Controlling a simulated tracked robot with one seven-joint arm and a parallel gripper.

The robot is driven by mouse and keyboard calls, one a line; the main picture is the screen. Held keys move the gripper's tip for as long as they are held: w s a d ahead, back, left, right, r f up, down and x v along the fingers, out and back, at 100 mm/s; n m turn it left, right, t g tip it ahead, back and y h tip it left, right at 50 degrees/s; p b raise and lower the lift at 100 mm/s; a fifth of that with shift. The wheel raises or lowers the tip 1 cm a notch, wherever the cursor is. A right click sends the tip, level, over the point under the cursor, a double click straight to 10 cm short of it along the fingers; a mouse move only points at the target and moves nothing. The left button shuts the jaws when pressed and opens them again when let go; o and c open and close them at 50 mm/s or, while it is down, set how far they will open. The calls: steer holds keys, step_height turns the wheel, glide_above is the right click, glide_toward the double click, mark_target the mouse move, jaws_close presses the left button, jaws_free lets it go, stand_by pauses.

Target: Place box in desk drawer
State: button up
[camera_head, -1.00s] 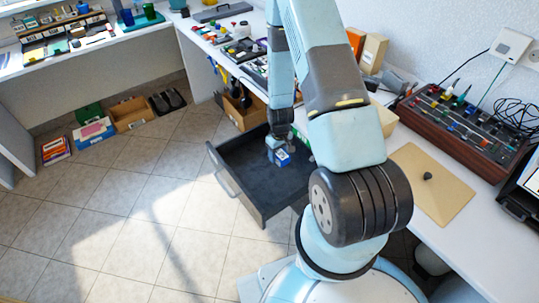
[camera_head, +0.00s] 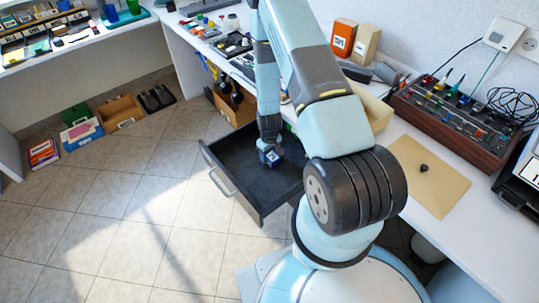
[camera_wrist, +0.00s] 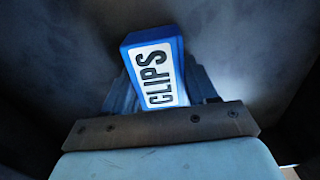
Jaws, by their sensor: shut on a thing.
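The box is small and blue with a white label reading "CLIPS" (camera_wrist: 157,75). My gripper (camera_head: 268,152) is shut on it. In the head view the blue box (camera_head: 271,158) shows at the gripper's end, over the inside of the open desk drawer (camera_head: 230,157). The drawer is dark grey with a handle on its front. In the wrist view the box stands out past my gripper (camera_wrist: 160,100) against the dark drawer interior. I cannot tell whether the box touches the drawer floor. My arm hides the drawer's right part.
A cardboard box (camera_head: 233,104) stands on the floor behind the drawer.

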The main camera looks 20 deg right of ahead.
mark_target(269, 154)
steer(key=o, duration=1.1)
step_height(269, 154, up, 12)
steer(key=shift+r, duration=0.15)
